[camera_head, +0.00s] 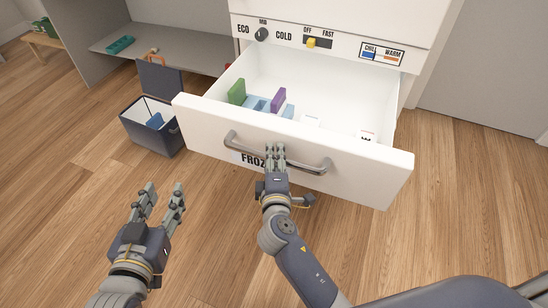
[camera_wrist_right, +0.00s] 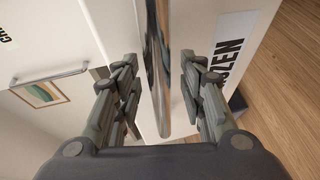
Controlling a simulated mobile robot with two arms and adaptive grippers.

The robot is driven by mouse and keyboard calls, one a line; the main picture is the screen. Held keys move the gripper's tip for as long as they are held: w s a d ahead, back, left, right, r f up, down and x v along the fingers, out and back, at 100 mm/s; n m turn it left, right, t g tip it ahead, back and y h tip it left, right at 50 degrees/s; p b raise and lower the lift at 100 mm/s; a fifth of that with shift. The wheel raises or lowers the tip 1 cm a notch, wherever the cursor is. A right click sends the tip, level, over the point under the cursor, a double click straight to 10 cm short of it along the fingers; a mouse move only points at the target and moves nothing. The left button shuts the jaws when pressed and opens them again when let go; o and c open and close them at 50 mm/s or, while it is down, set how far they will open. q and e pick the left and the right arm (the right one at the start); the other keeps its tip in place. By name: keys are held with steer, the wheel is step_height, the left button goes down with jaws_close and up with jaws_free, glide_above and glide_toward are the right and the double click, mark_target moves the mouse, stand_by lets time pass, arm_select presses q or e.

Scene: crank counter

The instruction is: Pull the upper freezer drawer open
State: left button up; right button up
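The upper freezer drawer (camera_head: 340,172) is white and stands pulled out from its white cabinet, with its inside visible. A grey bar handle (camera_head: 310,166) runs across its front, beside a label partly hidden by my gripper. My right gripper (camera_head: 275,151) is at the middle of this handle. In the right wrist view the handle bar (camera_wrist_right: 160,100) lies between the fingers of my right gripper (camera_wrist_right: 160,75), with a small gap visible on each side. My left gripper (camera_head: 163,193) is open and empty above the floor, left of the drawer.
Inside the drawer are a green block (camera_head: 237,92), a purple block (camera_head: 278,100) and pale blue pieces. A dark open bin (camera_head: 165,142) stands on the floor left of the drawer. A control panel with a knob (camera_head: 261,34) is above. Wooden floor is clear in front.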

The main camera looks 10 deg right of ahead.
steer(key=v, duration=1.1)
steer(key=shift+s, duration=0.25)
steer(key=shift+a+r, duration=0.1)
steer(key=shift+r, duration=0.05)
